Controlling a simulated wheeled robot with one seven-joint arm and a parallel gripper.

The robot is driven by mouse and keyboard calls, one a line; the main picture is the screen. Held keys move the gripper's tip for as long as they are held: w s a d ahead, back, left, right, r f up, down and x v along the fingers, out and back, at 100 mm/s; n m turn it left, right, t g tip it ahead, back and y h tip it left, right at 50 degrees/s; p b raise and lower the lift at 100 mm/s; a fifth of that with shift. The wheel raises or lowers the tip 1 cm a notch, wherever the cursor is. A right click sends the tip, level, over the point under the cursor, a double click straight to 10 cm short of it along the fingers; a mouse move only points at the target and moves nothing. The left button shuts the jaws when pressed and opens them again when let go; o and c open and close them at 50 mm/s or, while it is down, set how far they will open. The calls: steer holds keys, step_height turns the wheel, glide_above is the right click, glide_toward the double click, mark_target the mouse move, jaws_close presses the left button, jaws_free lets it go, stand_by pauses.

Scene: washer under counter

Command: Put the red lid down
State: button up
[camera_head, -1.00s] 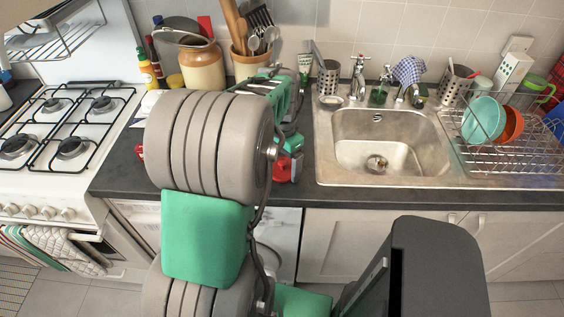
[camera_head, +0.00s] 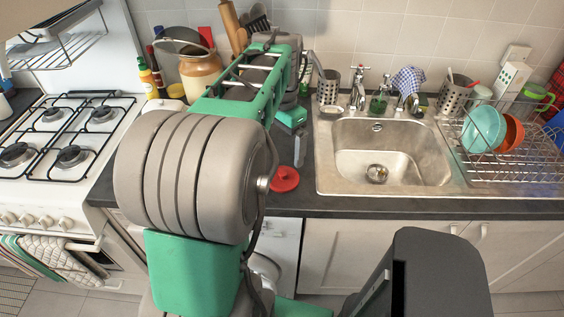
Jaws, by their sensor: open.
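The red lid (camera_head: 284,179) lies flat on the dark counter (camera_head: 320,205), left of the sink and close to the front edge, with its knob facing up. My gripper (camera_head: 301,146) is above and behind the lid, apart from it. It is open and empty. Its fingers are small in view and partly hard to make out. My own arm covers the counter to the left of the lid.
The steel sink (camera_head: 388,150) is right of the lid, with a dish rack (camera_head: 510,150) beyond it. A utensil holder (camera_head: 328,87) stands behind. A brown and cream jar (camera_head: 201,75) and the stove (camera_head: 62,135) are at left.

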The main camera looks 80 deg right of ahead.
steer(key=w+a+n+h, duration=0.1)
steer(key=w+a+n, duration=0.5)
steer(key=w, duration=0.4)
steer(key=w+a+n, duration=0.4)
steer(key=w+a, duration=0.4)
steer(key=w, duration=0.2)
steer(key=w+a+f+n+t, duration=0.1)
steer(key=w+a+f+n, duration=0.1)
steer(key=a+n, duration=0.5)
steer(key=w+a+f+n+t+y, duration=0.1)
steer(key=a+n, duration=0.6)
steer(key=a, duration=1.3)
steer(key=shift+w+a+f+n+t, duration=0.2)
steer(key=shift+w+f+n+t, duration=0.15)
steer(key=shift+w+t, duration=0.7)
steer(key=shift+w+g, duration=0.2)
steer(key=shift+g, duration=0.05)
